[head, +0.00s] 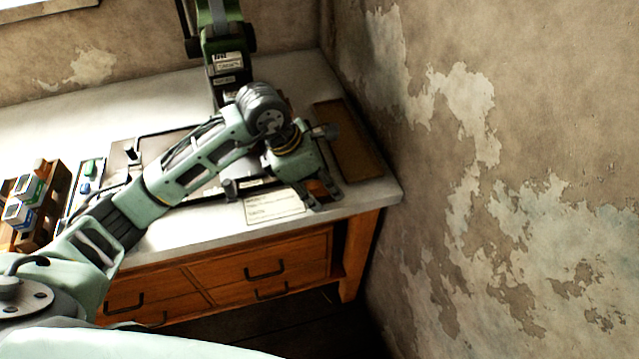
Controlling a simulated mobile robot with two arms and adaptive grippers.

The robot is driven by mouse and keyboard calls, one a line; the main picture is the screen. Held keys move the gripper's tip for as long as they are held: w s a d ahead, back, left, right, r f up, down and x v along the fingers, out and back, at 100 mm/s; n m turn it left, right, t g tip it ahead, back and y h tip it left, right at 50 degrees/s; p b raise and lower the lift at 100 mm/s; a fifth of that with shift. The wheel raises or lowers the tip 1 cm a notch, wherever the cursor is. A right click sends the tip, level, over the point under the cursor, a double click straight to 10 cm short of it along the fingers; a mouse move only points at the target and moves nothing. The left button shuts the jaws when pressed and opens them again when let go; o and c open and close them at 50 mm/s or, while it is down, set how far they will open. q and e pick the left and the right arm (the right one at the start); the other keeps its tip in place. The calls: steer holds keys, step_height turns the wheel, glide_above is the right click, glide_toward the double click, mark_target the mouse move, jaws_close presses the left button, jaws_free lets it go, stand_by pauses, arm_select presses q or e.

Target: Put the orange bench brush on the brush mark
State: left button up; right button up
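My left gripper (323,195) points down over the front right corner of the white bench top. A small orange-brown patch (318,187) shows between its fingers; it may be part of the orange bench brush, but the gripper hides most of it. I cannot tell whether the fingers touch it. No other brush shows clearly. I cannot make out a brush mark for certain; a printed paper label (272,207) lies at the bench's front edge, left of the gripper. My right gripper is not in view.
A green press (222,50) stands at the back. A brown shallow tray (352,150) lies behind the gripper by the right wall (500,170). A wooden rack (40,205) with small boxes and a panel with buttons (88,180) are at left. Drawers (262,268) sit below.

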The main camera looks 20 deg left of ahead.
arm_select(q)
steer(key=shift+r, duration=0.25)
steer(key=v, duration=1.2)
steer(key=shift+f, duration=0.1)
